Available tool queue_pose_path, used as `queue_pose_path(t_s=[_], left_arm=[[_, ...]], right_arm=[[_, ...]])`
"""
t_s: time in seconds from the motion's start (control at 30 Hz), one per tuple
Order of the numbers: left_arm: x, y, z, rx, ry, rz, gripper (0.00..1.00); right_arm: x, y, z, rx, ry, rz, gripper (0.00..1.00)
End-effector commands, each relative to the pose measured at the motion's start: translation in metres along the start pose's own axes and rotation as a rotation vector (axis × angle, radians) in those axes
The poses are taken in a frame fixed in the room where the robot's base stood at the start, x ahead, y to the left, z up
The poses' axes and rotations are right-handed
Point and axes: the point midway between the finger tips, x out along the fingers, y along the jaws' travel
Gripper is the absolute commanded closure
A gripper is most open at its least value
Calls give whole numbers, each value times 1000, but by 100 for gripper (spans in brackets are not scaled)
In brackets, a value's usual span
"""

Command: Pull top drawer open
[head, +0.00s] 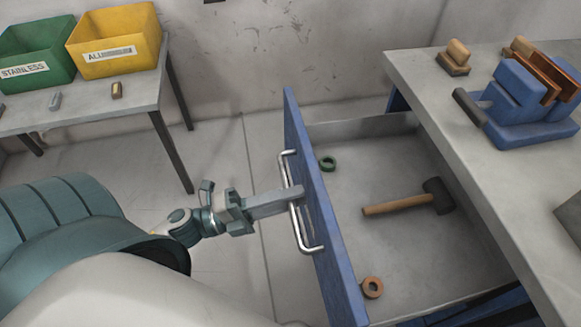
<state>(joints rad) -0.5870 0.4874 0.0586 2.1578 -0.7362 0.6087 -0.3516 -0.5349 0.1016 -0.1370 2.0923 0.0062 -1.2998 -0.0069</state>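The top drawer (345,225) stands pulled well out from under the grey workbench, so its inside shows. Its blue front panel (318,215) faces left and carries a silver bar handle (297,228). My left gripper (290,198) reaches in from the left, with its fingers at the middle of the handle. The fingers look closed together on the bar, and the fingertips lie close to the panel. My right gripper is not in view.
A blue vise (520,108) and a wooden stamp-like block (454,58) sit on the workbench (420,75). A left table (140,92) holds green (38,52) and yellow (115,40) bins.

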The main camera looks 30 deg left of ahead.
Motion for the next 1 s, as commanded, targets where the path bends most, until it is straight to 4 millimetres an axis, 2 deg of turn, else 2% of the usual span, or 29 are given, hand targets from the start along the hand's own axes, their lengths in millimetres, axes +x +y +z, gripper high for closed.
queue_pose_path(t_s=[0.57, 0.77, 0.83, 1.0], left_arm=[[-5, 0, 0, -1, -1, 0, 80], [-24, 2, 0, -3, -2, 2, 80], [-35, 2, 0, -1, -2, 3, 80], [-67, 3, 0, -3, -3, 4, 80]], right_arm=[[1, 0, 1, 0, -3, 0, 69], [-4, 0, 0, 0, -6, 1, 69], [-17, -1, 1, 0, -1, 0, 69], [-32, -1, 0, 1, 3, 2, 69]])
